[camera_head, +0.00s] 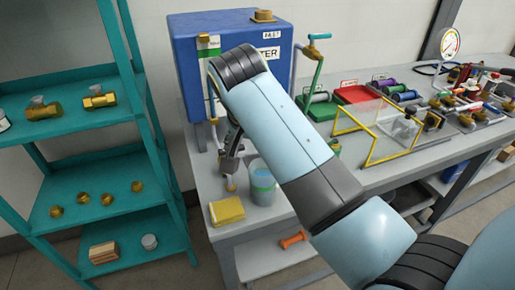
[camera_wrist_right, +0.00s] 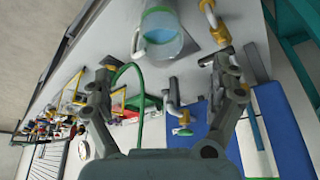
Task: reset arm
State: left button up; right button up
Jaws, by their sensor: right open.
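My right arm reaches in from the lower right in the head view, over the grey bench (camera_head: 290,195). Its gripper (camera_head: 232,160) is partly hidden behind the wrist and hangs beside the blue tank (camera_head: 186,75), above the bench's left end. In the right wrist view the gripper (camera_wrist_right: 165,72) has its two fingers spread wide, with nothing held between them. A clear jug with blue liquid (camera_wrist_right: 162,38) stands beyond the fingertips; it also shows in the head view (camera_head: 262,185). My left gripper is in neither view.
A yellow sponge (camera_head: 227,211) lies at the bench's front left corner. A yellow-framed clear guard (camera_head: 375,130), a red bin (camera_head: 357,94) and several fittings crowd the bench to the right. A teal shelf (camera_head: 95,190) with brass parts stands left.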

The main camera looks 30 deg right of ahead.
dwell(0.4)
jog(key=s+r+n+y, duration=0.15)
jog(key=s+n, duration=0.95)
jog(key=s, duration=1.2)
jog(key=s+d+f+b, duration=0.2)
jog(key=f+b, duration=0.4)
jog(key=f, duration=1.4)
jog(key=s+d+f+b, duration=0.1)
jog(key=f+b, duration=0.5)
jog(key=f, duration=1.5)
jog(key=s+f+g+b, duration=0.1)
jog(key=s+f+b, duration=0.3)
jog(key=s+f, duration=0.4)
jog(key=s+d+f+g+y+b, duration=0.1)
jog(key=s+f+b, duration=0.3)
jog(key=s+f, duration=0.5)
notch_tip(320, 180, down, 5)
jog(key=shift+s+f, duration=0.1)
jog(key=shift+s, duration=0.15)
